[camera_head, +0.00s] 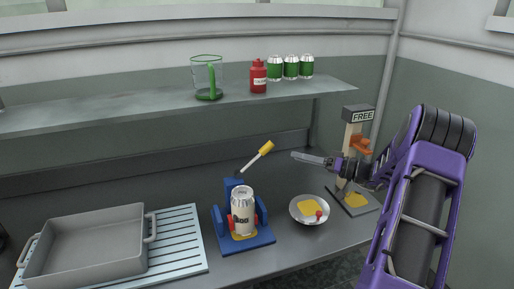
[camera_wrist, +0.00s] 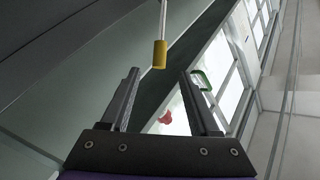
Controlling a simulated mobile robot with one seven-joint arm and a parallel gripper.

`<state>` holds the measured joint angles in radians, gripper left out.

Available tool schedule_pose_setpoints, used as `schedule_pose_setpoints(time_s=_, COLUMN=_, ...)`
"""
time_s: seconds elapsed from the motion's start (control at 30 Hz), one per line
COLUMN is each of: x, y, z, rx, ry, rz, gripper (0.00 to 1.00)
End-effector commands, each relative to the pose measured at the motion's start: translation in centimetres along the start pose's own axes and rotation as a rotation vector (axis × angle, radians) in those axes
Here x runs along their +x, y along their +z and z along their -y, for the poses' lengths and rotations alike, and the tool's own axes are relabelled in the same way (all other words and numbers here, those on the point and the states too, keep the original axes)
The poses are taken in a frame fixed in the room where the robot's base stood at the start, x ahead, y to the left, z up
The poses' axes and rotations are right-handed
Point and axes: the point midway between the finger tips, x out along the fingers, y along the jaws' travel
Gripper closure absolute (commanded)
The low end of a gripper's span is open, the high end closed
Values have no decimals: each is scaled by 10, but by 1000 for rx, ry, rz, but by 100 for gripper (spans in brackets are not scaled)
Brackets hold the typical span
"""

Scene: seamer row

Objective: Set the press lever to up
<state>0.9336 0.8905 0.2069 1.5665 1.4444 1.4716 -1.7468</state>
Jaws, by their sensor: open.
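The blue press (camera_head: 247,238) stands on the counter with a silver can (camera_head: 242,208) upright in it. Its lever is a thin rod with a yellow handle (camera_head: 265,147), slanting up and to the right from the back of the press. My gripper (camera_head: 297,156) is to the right of the handle, apart from it in the head view. In the wrist view the yellow handle (camera_wrist: 160,54) lies ahead, centred in line with the gap between the open fingers (camera_wrist: 160,74). Nothing is held.
A bowl (camera_head: 309,221) with a yellow piece and a red knob sits right of the press. A stand marked FREE (camera_head: 358,115) is behind my arm. A grey tray (camera_head: 95,250) is at left. Above, a shelf (camera_head: 140,109) holds a green-handled jug, red bottle and green cans.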

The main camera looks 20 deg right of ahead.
Motion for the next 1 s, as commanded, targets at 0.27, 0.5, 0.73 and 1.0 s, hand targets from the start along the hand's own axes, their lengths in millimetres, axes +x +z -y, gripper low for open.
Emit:
schedule_pose_setpoints(time_s=0.27, x=63, y=1, z=2, rx=2, ry=-4, rz=5, gripper=38)
schedule_pose_setpoints(time_s=0.5, x=113, y=1, z=1, rx=1, ry=-3, rz=5, gripper=38)
schedule_pose_setpoints(time_s=0.73, x=143, y=1, z=0, rx=1, ry=0, rz=4, gripper=38)
schedule_pose_setpoints(time_s=1.0, x=151, y=1, z=0, rx=1, ry=1, rz=3, gripper=38)
